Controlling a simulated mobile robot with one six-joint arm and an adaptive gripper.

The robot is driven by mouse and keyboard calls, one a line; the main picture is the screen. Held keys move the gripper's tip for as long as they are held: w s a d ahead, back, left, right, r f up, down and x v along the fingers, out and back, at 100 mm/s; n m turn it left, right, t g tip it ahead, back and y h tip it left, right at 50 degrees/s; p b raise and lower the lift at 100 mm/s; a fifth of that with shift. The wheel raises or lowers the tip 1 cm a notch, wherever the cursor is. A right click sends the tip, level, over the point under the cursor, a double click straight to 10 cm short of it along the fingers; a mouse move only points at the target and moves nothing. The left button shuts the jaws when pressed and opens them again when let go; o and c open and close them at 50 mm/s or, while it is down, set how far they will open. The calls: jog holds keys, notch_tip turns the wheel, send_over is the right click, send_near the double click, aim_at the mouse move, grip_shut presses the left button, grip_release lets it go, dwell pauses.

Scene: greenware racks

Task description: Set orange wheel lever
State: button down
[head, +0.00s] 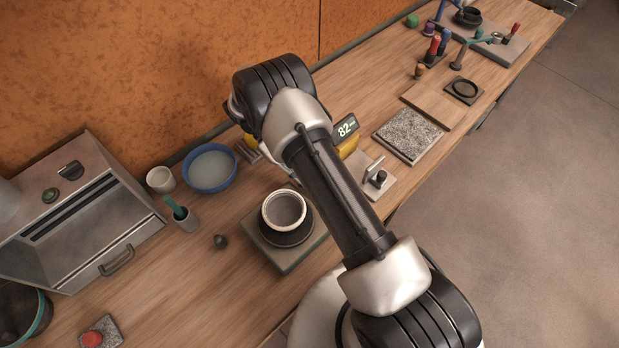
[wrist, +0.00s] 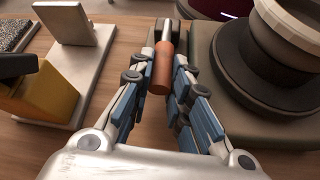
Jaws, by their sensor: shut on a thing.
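The orange wheel lever (wrist: 160,68) is in the wrist view, a short orange grip on a pale metal stem at the side of the wheel's base. My gripper (wrist: 165,85) has its blue-padded fingers on either side of the orange grip and is shut on it. The wheel (head: 285,234) has a dark round head on a grey-green base (head: 282,262), with a pale-rimmed pot (head: 283,211) on top. The wheel head also shows at the right of the wrist view (wrist: 258,80). In the head view, my arm hides the lever and my gripper.
A grey stand with an upright plate (head: 376,182) is close to my gripper, beside a yellow device (wrist: 40,95). A blue bowl (head: 209,188), a white cup (head: 160,180) and a kiln-like metal box (head: 100,235) stand left.

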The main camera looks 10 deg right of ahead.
jog(key=c, duration=1.5)
grip_release()
